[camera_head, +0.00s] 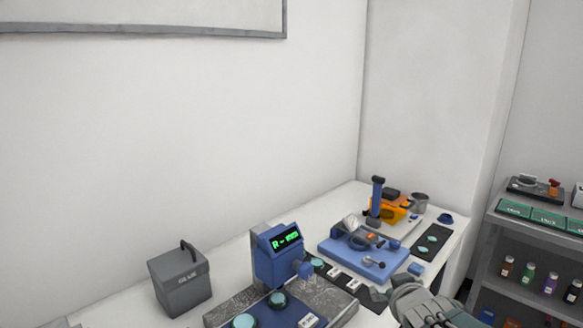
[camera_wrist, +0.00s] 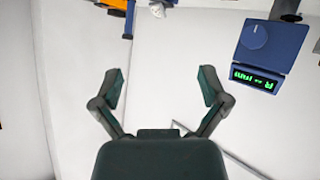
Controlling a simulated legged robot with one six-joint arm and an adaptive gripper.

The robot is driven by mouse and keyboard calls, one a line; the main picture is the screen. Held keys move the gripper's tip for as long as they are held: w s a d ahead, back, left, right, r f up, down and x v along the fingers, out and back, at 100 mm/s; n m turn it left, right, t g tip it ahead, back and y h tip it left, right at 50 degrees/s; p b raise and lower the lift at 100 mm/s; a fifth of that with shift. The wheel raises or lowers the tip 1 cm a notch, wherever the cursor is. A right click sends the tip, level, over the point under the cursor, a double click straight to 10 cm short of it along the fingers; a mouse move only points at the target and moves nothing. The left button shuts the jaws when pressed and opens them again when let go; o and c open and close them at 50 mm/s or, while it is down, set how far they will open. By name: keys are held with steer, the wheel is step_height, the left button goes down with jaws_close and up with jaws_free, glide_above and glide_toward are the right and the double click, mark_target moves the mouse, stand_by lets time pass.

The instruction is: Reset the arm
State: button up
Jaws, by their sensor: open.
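My gripper (camera_wrist: 162,88) is open in the wrist view, its two dark fingers spread wide with nothing between them. Behind the gap is a plain pale surface. In the head view a grey part of my arm (camera_head: 425,305) shows at the bottom right, by the front edge of the white table; the fingertips cannot be made out there.
The blue display unit (camera_head: 277,255) stands on a grey slab (camera_head: 340,305); it also shows in the wrist view (camera_wrist: 268,45). A grey GLUE box (camera_head: 182,282) is left. A blue instrument base (camera_head: 350,262) stands behind my arm. A shelf (camera_head: 535,235) is far right.

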steer(key=s+a+m+g, duration=0.1)
steer(key=s+a+g, duration=0.1)
steer(key=s, duration=0.8)
steer(key=s+a+f+m+g, duration=0.1)
steer(key=s+g, duration=0.4)
steer(key=s, duration=0.5)
steer(key=shift+s+a+y, duration=0.3)
steer(key=shift+s+a, duration=0.1)
steer(key=shift+a, duration=0.3)
